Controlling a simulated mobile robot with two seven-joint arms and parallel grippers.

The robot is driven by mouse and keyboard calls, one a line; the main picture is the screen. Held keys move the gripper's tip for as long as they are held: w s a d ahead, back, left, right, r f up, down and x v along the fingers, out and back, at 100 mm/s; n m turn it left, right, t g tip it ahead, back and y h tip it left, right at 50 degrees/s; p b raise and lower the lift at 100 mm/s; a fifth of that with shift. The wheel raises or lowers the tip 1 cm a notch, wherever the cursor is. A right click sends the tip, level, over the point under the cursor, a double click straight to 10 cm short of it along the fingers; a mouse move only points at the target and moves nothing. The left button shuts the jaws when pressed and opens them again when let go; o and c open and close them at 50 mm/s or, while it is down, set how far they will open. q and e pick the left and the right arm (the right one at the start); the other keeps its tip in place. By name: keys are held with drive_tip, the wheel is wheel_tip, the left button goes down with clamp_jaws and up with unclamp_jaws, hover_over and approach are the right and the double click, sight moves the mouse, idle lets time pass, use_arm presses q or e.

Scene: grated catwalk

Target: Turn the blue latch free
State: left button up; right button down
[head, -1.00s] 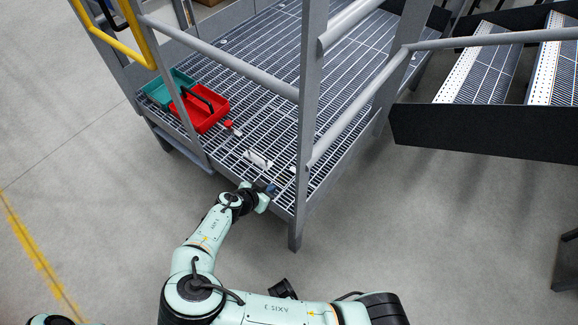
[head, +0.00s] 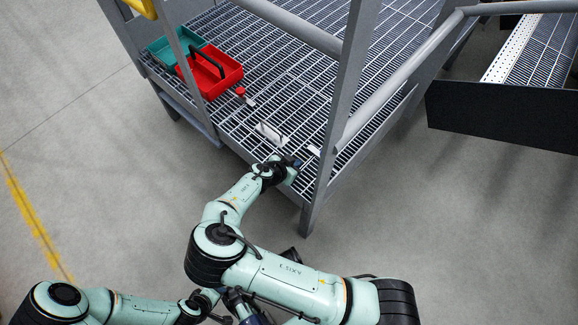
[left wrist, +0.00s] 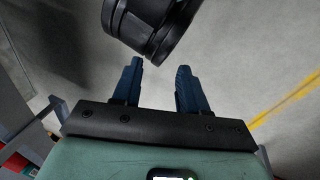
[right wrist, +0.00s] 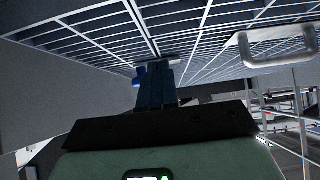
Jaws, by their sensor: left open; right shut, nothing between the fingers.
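My right gripper (head: 293,164) is at the near edge of the grated platform (head: 335,75), beside the corner post. In the right wrist view its dark blue fingers (right wrist: 158,84) are shut and empty, pointing up toward the underside of the grating. A brighter blue piece, which looks like the latch (right wrist: 138,77), shows just left of the fingertips, below a pale bar (right wrist: 160,63). Whether the fingers touch it I cannot tell; the fingers hide part of it. My left gripper (left wrist: 155,85) is open and empty over the floor, with a black arm part close ahead of it.
A white handle (head: 270,134) is on the grating, with a small red-ended piece (head: 241,92) behind it. A red tray (head: 210,72) and a green tray (head: 172,48) sit farther left. Grey posts and rails (head: 345,95) border the platform.

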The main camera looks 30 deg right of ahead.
sight(313, 154)
drive_tip(key=x, duration=0.4)
drive_tip(key=shift+b, duration=0.35)
drive_tip(key=shift+w+d+r, duration=0.1)
drive_tip(key=shift+w+d, duration=0.05)
drive_tip(key=shift+d, duration=0.45)
drive_tip(key=shift+w+d+r, duration=0.1)
drive_tip(key=shift+w+d, duration=0.1)
drive_tip(key=shift+d, duration=0.35)
use_arm(q)
drive_tip(key=shift+w+a+f+t, duration=0.15)
drive_tip(key=shift+w+a+f, duration=0.2)
drive_tip(key=shift+w, duration=0.25)
drive_tip(key=shift+w+a+f+t, duration=0.15)
drive_tip(key=shift+w+a+f, duration=0.05)
drive_tip(key=shift+w+f, duration=0.3)
use_arm(e)
drive_tip(key=shift+w+d, duration=0.2)
drive_tip(key=shift+d, duration=0.35)
use_arm(q)
drive_tip(key=shift+w, duration=0.1)
